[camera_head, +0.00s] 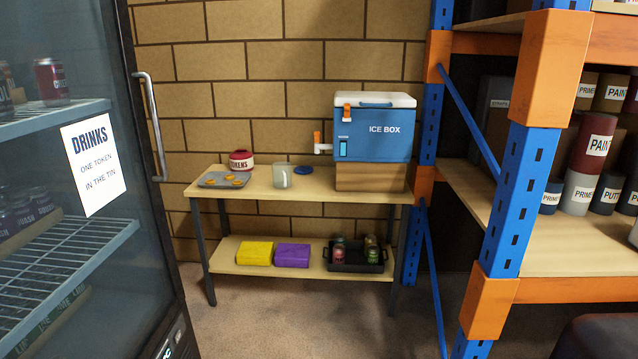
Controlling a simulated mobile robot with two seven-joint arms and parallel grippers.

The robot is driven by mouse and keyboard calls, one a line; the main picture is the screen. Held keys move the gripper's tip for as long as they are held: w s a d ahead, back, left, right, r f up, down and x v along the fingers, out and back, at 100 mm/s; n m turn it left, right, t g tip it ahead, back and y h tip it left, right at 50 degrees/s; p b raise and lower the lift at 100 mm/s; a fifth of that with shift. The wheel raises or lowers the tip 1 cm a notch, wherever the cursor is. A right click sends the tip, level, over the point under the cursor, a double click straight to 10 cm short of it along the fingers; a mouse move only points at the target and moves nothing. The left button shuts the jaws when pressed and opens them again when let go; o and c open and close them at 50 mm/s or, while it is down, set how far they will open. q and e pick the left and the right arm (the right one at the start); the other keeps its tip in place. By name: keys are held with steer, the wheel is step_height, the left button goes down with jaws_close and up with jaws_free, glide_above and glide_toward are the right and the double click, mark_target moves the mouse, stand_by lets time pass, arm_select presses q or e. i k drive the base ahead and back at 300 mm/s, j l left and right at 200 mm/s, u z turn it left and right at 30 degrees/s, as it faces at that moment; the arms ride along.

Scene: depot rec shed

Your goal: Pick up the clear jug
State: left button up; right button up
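The clear jug (282,177) looks like a small, pale, see-through container. It stands upright on the top of a wooden table (335,192) against the brick wall, left of the blue ice box (375,138). A flat blue disc (303,170) lies just right of the jug. The ice box sits on a wooden block (370,178), and its white tap (322,147) points left, above and to the right of the jug. Neither of my grippers is in view.
A red tokens tin (241,160) and a grey tray (209,181) with yellow tokens stand left of the jug. The drinks fridge (150,260) flanks the left side. A blue and orange rack (525,180) flanks the right. Open floor (290,325) lies before the table.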

mark_target(281, 170)
steer(key=i+u, duration=0.2)
steer(key=i, duration=0.5)
steer(key=i+l+u, duration=0.15)
steer(key=i, duration=0.5)
steer(key=i+l+u, duration=0.3)
steer(key=i, duration=0.15)
steer(key=i+l+u, duration=0.25)
steer(key=i+l, duration=0.15)
